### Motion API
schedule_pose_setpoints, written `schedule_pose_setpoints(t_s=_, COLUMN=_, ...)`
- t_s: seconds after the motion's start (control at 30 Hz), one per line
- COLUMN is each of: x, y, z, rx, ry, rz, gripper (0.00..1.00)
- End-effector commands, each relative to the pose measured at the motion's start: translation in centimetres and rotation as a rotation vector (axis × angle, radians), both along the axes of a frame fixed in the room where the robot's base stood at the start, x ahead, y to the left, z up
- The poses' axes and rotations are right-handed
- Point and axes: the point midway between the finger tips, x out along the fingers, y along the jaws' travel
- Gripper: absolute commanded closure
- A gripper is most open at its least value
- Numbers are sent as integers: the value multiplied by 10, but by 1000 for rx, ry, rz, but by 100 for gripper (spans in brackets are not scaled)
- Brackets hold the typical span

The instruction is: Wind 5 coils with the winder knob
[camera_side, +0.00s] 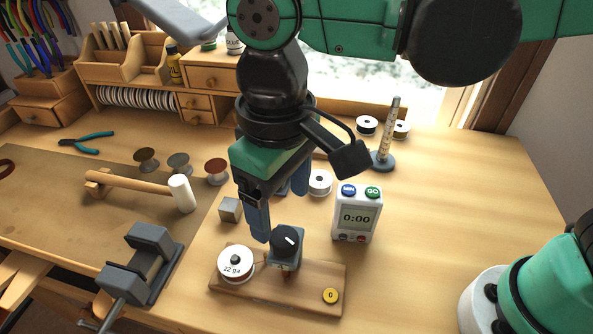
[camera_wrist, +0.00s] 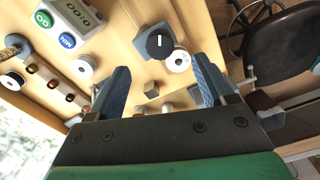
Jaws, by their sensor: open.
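The winder knob (camera_side: 286,241) is a black dial with a white mark, on a grey-blue block on a wooden board (camera_side: 313,293). It also shows in the wrist view (camera_wrist: 159,44). A white wire spool marked "22 ga" (camera_side: 236,262) sits on the board left of the knob. A yellow round piece marked "0" (camera_side: 330,296) is at the board's right end. My gripper (camera_side: 281,210) is above and behind the knob in the side view. In the wrist view its blue fingers (camera_wrist: 162,88) are wide apart with nothing between the tips, and the knob lies beyond them.
A white timer reading 0:00 (camera_side: 357,212) stands right of the knob. A small metal cube (camera_side: 230,210), a mallet (camera_side: 150,188) and a vise (camera_side: 143,262) are to the left. Several spools lie behind. A ring mandrel (camera_side: 388,140) stands at the back right; the table's right side is clear.

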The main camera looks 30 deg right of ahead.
Motion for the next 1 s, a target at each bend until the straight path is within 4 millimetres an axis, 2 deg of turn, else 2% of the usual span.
schedule_pose_setpoints(t_s=0.2, x=0, y=0, z=0, rx=0, ry=0, rz=725, gripper=25)
schedule_pose_setpoints(t_s=0.3, x=0, y=0, z=0, rx=0, ry=0, rz=1006, gripper=25)
schedule_pose_setpoints(t_s=0.4, x=0, y=0, z=0, rx=0, ry=1, rz=1213, gripper=25)
schedule_pose_setpoints(t_s=0.5, x=0, y=0, z=0, rx=0, ry=1, rz=1338, gripper=25)
schedule_pose_setpoints(t_s=0.67, x=0, y=0, z=-7, rx=0, ry=1, rz=1400, gripper=25)
schedule_pose_setpoints(t_s=1.0, x=0, y=0, z=-46, rx=0, ry=1, rz=1397, gripper=25)
